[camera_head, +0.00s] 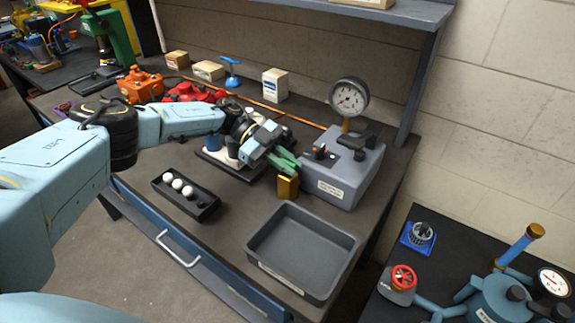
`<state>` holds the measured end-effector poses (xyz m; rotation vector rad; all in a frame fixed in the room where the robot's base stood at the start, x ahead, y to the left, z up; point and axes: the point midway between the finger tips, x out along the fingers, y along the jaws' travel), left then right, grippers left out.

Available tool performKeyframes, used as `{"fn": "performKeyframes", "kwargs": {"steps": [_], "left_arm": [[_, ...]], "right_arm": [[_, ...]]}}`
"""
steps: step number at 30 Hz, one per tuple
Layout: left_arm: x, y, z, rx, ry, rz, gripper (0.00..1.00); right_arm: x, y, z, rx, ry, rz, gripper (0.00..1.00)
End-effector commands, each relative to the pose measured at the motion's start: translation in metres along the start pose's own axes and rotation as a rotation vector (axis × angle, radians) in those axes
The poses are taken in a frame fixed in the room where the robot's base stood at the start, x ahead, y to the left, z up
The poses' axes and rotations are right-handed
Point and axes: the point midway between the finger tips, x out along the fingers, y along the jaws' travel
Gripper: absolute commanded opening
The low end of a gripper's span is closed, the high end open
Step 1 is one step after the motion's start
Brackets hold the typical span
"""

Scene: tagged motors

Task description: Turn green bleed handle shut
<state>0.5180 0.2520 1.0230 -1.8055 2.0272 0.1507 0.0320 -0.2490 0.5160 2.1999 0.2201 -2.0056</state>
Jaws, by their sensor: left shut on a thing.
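The green bleed handle (285,162) is at the front left of a grey gauge box (345,173), just above a small brass block (288,187). My left gripper (276,153) reaches in from the left and is shut on the green handle. The gripper hides part of the handle, so its exact angle is hard to tell. A round pressure gauge (349,98) stands on top of the box; its reading is too small to tell. My right gripper is not in view.
A grey tray (303,252) stands empty at the bench front. A black rack (186,194) with several white balls lies to its left. Small boxes (275,85) stand at the back. A second table at lower right holds a blue vessel (497,301) and red-wheeled valve (403,278).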

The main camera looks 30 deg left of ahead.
Motion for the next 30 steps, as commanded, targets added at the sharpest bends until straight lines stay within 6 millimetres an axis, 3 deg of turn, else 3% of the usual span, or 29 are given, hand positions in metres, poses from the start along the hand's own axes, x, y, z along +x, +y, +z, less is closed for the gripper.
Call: {"fn": "performKeyframes", "kwargs": {"steps": [6, 7, 11, 21, 30], "left_arm": [[-0.001, -0.003, -0.004, 0.008, 0.004, -0.007, 0.00], [-0.001, -0.003, -0.004, 0.008, 0.004, -0.007, 0.17], [0.000, -0.003, -0.003, 0.006, 0.003, -0.005, 0.32], [-0.002, -0.002, -0.006, 0.004, 0.002, -0.004, 0.32], [-0.022, -0.013, -0.054, 0.008, 0.002, -0.004, 0.32]], "right_arm": [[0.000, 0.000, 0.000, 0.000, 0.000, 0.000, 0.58], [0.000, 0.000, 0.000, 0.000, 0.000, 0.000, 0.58], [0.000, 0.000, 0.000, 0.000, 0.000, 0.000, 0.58], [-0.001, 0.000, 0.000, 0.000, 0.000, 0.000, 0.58], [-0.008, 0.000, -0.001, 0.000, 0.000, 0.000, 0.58]]}}
